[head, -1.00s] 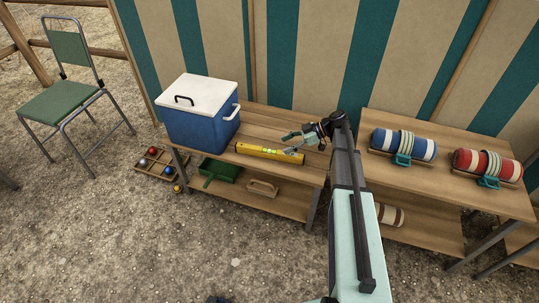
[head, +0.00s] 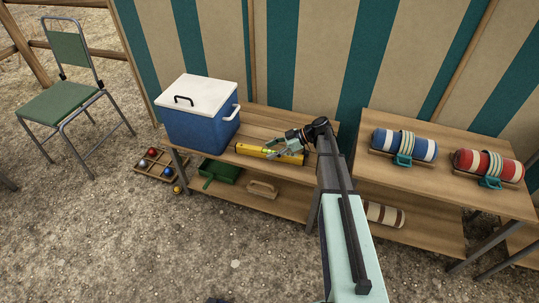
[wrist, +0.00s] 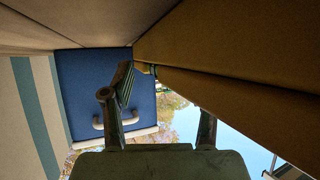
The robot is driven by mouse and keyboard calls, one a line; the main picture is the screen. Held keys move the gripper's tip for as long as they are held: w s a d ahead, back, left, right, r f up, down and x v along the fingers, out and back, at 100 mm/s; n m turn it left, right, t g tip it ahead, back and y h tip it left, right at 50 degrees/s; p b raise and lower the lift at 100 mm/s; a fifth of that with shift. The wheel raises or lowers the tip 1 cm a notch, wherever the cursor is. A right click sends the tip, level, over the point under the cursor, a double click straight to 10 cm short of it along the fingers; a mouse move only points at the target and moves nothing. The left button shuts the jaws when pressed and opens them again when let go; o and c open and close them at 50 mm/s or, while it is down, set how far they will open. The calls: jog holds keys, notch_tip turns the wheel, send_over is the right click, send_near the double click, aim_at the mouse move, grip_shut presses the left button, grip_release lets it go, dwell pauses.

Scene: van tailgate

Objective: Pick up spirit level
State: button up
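The yellow spirit level (head: 250,149) lies along the front edge of the wooden bench, right of the cooler. My gripper (head: 277,147) is low over its right half, with its fingers at the level and partly covering it. In the wrist view my gripper (wrist: 165,100) shows two fingers spread apart. A long brownish-yellow bar, which looks like the shaded level (wrist: 235,65), runs in from the right very close to the fingers. I cannot tell whether they touch it. The level's right end is partly hidden by my gripper.
A blue cooler with white lid (head: 202,118) stands at the bench's left; it also shows in the wrist view (wrist: 75,90). The bench top (head: 268,121) behind the level is clear. A second bench at right holds blue (head: 425,148) and red (head: 500,167) striped rolls. A striped wall stands behind.

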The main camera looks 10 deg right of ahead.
grip_shut()
jog(key=shift+r, duration=0.1)
